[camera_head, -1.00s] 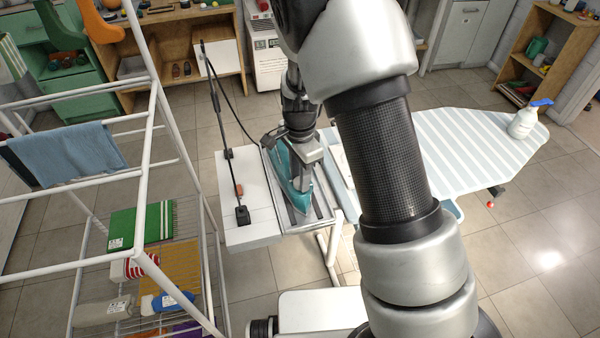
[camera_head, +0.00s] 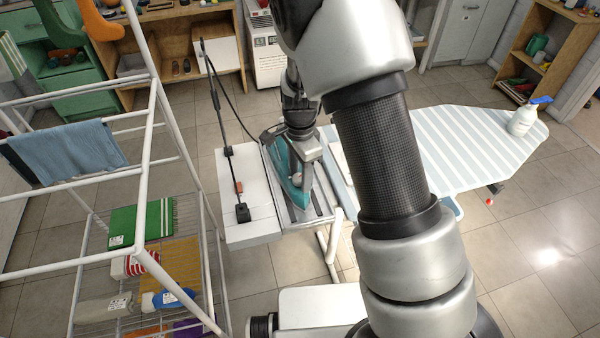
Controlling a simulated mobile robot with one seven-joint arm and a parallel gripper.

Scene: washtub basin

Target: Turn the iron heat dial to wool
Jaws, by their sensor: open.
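The teal iron (camera_head: 283,171) rests on the metal rest plate (camera_head: 318,208) at the end of the ironing board. My gripper (camera_head: 302,180) is at the iron, its fingers reaching down at the iron's right side and top. The jaws are open. My gripper and wrist cover part of the iron. I cannot make out the heat dial or its marks, and I cannot tell whether a finger touches it.
The striped ironing board (camera_head: 470,150) extends right, with a spray bottle (camera_head: 528,117) on it. A white side shelf (camera_head: 248,192) carries the upright cord holder and plug (camera_head: 243,213). A white drying rack (camera_head: 150,130) stands close on the left.

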